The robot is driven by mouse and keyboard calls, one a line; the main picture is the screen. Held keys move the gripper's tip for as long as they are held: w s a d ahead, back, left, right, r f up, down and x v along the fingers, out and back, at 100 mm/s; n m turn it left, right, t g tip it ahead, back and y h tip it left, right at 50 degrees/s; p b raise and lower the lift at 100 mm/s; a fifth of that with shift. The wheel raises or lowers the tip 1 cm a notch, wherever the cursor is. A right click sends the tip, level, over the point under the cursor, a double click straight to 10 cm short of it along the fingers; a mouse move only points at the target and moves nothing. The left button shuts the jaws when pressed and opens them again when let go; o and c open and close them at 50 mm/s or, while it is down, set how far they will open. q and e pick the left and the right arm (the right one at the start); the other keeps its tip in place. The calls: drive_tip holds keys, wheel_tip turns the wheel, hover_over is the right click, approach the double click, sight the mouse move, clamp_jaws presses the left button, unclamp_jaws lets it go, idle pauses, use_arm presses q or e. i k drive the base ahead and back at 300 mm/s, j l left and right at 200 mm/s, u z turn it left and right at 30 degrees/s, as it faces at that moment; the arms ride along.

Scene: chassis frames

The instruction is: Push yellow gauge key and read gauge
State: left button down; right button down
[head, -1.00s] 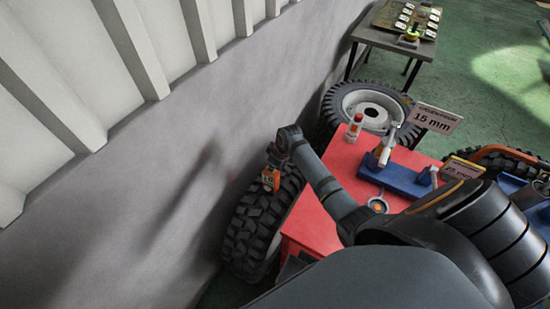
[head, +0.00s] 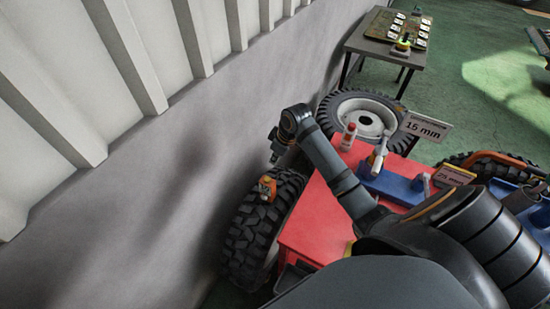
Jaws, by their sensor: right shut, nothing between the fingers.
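A small orange-and-yellow gauge (head: 267,189) sits on the upper tread of a black tyre (head: 250,232) that stands against the grey wall. Its yellow part shows on its upper side; its reading is too small to make out. My right gripper (head: 273,156) is shut and empty, pointing down above the gauge with a visible gap between them. My right arm reaches to it across the red table. My left gripper is out of view.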

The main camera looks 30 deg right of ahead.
sight(269, 190)
drive_tip(key=k, duration=1.5)
